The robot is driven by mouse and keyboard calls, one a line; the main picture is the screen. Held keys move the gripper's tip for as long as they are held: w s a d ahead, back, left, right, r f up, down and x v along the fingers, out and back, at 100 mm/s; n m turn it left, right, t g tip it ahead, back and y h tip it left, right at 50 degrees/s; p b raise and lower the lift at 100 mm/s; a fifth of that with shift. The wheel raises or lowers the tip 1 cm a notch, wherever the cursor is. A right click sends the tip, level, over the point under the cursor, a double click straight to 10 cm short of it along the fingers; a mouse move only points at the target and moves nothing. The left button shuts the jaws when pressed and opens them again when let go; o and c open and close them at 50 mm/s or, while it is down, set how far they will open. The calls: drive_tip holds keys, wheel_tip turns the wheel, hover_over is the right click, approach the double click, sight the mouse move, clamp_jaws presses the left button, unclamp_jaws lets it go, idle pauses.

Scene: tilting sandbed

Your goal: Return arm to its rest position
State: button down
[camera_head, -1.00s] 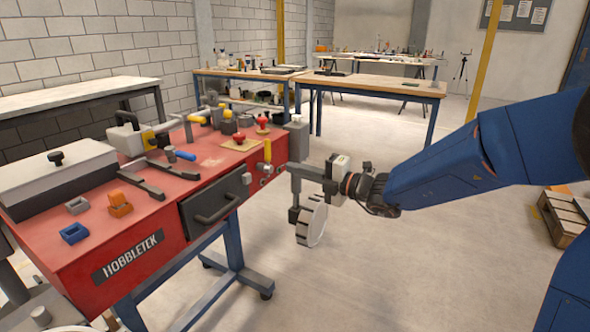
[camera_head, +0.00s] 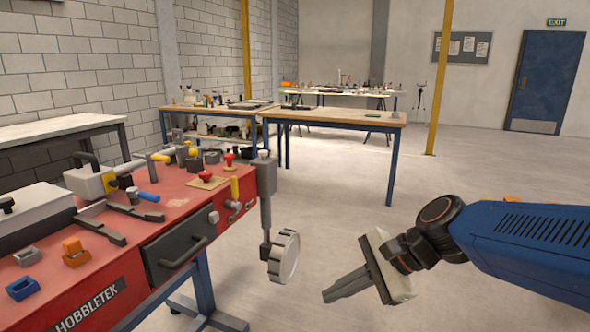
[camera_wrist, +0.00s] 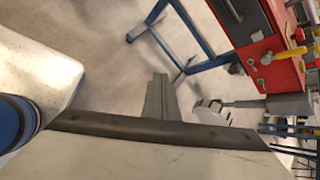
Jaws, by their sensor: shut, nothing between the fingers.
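My gripper (camera_head: 347,286) is at the end of my blue arm, low and right of centre in the head view, over open floor. Its grey fingers are shut together with nothing between them, and they point left and down. In the wrist view the shut fingers (camera_wrist: 157,97) point up the picture, away from my white gripper body. My gripper is apart from the red sandbed machine (camera_head: 170,215), whose round white handwheel (camera_head: 283,256) hangs at its right end, left of my fingers. The handwheel also shows in the wrist view (camera_wrist: 211,114), just right of the fingers.
The red machine carries clamps, levers, knobs and small blocks, with a dark drawer (camera_head: 180,250) in front. A wooden workbench (camera_head: 335,118) stands behind. A blue door (camera_head: 545,82) is at the back right. The floor (camera_head: 350,210) around my gripper is clear.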

drive_tip(key=s+d+f+n+h, duration=0.1)
drive_tip(key=s+d+n+h, duration=0.2)
drive_tip(key=d, duration=0.4)
drive_tip(key=s+d+f+n+t+h, duration=0.1)
drive_tip(key=s+d+n+h, duration=0.1)
drive_tip(key=d+n, duration=0.4)
drive_tip(key=s+d+f+n+t+h, duration=0.1)
drive_tip(key=s+d+f+n+h, duration=0.1)
drive_tip(key=d, duration=0.5)
drive_tip(key=s+n+h, duration=0.1)
drive_tip(key=s+n, duration=0.1)
drive_tip(key=shift+s+d+n+h, duration=0.15)
drive_tip(key=shift+d+n+h, duration=0.15)
drive_tip(key=shift+d+n, duration=0.1)
drive_tip(key=shift+f, duration=0.1)
